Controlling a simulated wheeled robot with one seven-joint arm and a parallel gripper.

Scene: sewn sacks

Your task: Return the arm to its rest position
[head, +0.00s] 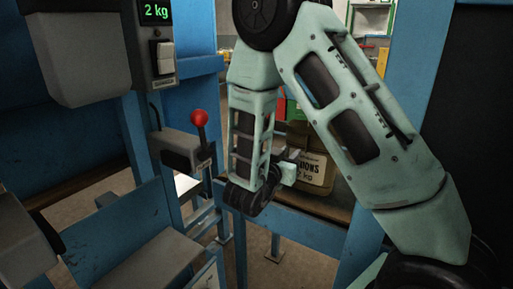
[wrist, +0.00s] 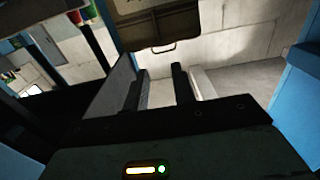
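My pale green arm (head: 350,120) is folded and fills the middle and right of the head view. Its forearm hangs down to a dark wrist joint (head: 247,197). In the wrist view my gripper (wrist: 159,72) has its two dark fingers apart, with nothing between them. In the head view the fingers are hard to make out beside the wrist. A brown sack (head: 314,190) with a pale label reading "ONIONS" and "2 kg" is partly hidden behind the arm.
A grey machine with a green "2 kg" display (head: 156,12) stands at the left. A lever with a red knob (head: 199,118) sticks out near my forearm. Blue frame posts (head: 414,70) and a blue rail (head: 300,232) surround the arm. A brown panel with a handle (wrist: 160,28) is ahead of the fingers.

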